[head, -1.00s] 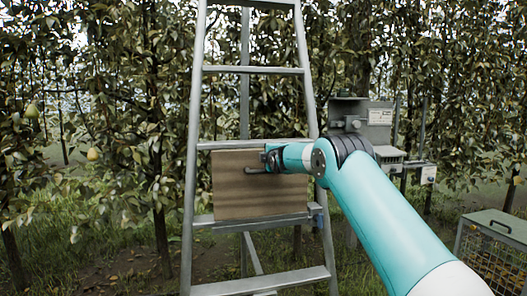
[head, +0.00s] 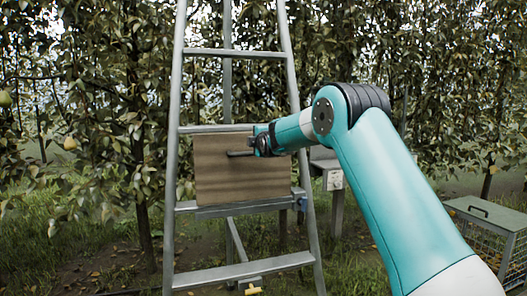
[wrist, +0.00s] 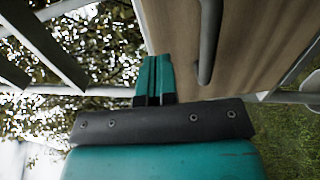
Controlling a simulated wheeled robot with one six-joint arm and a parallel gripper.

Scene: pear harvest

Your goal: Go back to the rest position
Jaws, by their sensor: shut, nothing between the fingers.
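My arm reaches from the lower right of the head view toward the ladder. My gripper (head: 258,131) is at the right part of a brown wooden panel (head: 215,185). In the wrist view the teal fingers of my gripper (wrist: 153,62) are together and hold nothing. The wooden panel (wrist: 178,25) is close beside them on the right there. A grey bar handle (wrist: 207,45) on its face is just right of the fingers, apart from them in the picture. The handle also shows in the head view (head: 239,154).
An aluminium ladder (head: 172,150) stands around the panel. A grey box on a post (head: 331,175) is partly hidden behind my arm. A wire crate with a green lid (head: 490,213) is at the right. Pear trees with a few pears (head: 70,143) fill the background.

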